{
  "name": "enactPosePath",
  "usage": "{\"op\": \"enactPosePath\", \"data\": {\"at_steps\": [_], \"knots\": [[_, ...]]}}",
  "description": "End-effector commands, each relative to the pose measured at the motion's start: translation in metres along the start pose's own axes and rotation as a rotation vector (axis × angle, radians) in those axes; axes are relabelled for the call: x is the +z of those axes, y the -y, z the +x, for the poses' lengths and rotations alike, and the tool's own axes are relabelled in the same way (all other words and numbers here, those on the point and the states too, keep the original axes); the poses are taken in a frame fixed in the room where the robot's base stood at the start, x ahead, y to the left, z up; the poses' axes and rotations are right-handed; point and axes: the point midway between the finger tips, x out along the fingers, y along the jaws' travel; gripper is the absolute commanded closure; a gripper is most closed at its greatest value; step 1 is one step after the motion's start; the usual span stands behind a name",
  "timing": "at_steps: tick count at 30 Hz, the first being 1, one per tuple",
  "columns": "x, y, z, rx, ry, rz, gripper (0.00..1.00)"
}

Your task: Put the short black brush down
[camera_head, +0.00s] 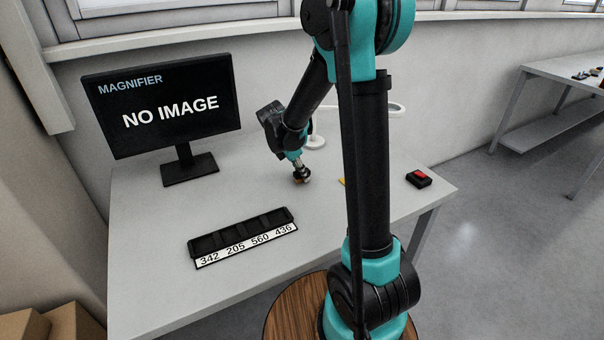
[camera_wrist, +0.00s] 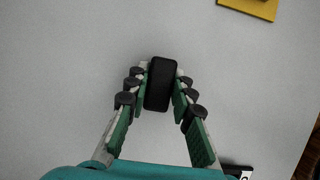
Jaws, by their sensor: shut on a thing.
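The short black brush (camera_wrist: 160,84) shows in the wrist view as a dark rounded block between the two fingers. My gripper (camera_wrist: 160,82) is shut on it, with a finger along each long side. In the head view my gripper (camera_head: 301,175) is low over the white table, right of the monitor's stand and behind the black rack. The brush is too small there to make out clearly. I cannot tell whether it touches the tabletop.
A black rack (camera_head: 243,232) with a numbered white strip lies at the front of the white table (camera_head: 150,270). A monitor (camera_head: 165,105) stands at the back left. A black box with a red top (camera_head: 419,178) sits right. A yellow thing (camera_wrist: 248,7) lies near my gripper.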

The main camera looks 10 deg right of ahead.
Motion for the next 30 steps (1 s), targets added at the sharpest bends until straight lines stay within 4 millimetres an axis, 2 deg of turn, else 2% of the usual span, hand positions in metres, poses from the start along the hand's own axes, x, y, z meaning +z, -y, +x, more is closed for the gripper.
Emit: {"op": "enactPosePath", "data": {"at_steps": [12, 13, 17, 26, 30], "knots": [[-0.0023, -0.0001, 0.0056, 0.0, 0.0, 0.0, 1.0], [-0.0023, -0.0001, 0.0055, 0.0, 0.0, 0.0, 0.75], [-0.0022, 0.0001, 0.0053, 0.0, 0.0, 0.0, 0.59], [-0.002, 0.0002, 0.0048, 0.0, 0.0, 0.0, 0.56], [-0.0012, 0.0004, -0.0033, 0.0, 0.0, -0.001, 0.56]]}}
